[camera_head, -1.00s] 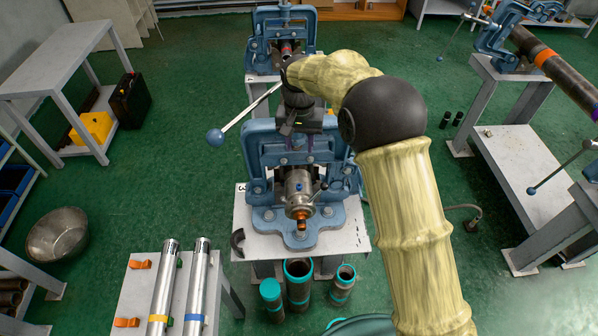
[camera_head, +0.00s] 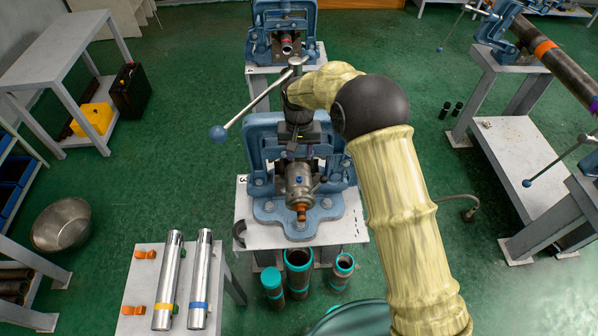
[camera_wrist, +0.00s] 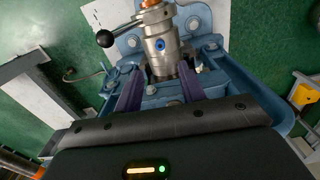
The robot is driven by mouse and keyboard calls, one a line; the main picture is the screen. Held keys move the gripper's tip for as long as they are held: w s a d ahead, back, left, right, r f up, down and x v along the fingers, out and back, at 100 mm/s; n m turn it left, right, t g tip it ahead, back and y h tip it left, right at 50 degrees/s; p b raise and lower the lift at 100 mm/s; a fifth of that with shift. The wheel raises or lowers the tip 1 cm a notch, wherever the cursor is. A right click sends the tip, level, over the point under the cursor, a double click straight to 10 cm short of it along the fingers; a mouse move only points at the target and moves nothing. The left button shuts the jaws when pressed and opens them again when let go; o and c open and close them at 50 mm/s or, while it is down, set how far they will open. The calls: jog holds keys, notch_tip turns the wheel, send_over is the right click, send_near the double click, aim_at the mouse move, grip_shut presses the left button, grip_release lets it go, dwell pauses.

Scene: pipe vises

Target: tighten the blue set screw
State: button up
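The blue set screw (camera_head: 299,180) sits on top of a silver cylindrical fitting (camera_head: 297,196) held in the blue vise (camera_head: 255,165). In the wrist view the set screw (camera_wrist: 160,44) shows clearly as a small blue disc with a dark centre, on the fitting (camera_wrist: 158,28). My gripper (camera_head: 300,153) is above and just behind the fitting. In the wrist view its two purple fingers (camera_wrist: 160,84) are spread apart with nothing between them. The set screw lies beyond the fingertips, apart from them.
The vise's long ball-ended handle (camera_head: 255,104) sticks out left of my wrist. A short lever with a black ball (camera_wrist: 104,39) is beside the fitting. Pipes with teal bands (camera_head: 298,270) stand below the bench. Two silver tubes (camera_head: 170,280) lie on a left table.

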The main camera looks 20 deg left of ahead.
aim_at(299, 178)
notch_tip(299, 178, down, 11)
jog(key=p, duration=0.3)
jog(key=shift+p, duration=0.4)
grip_shut()
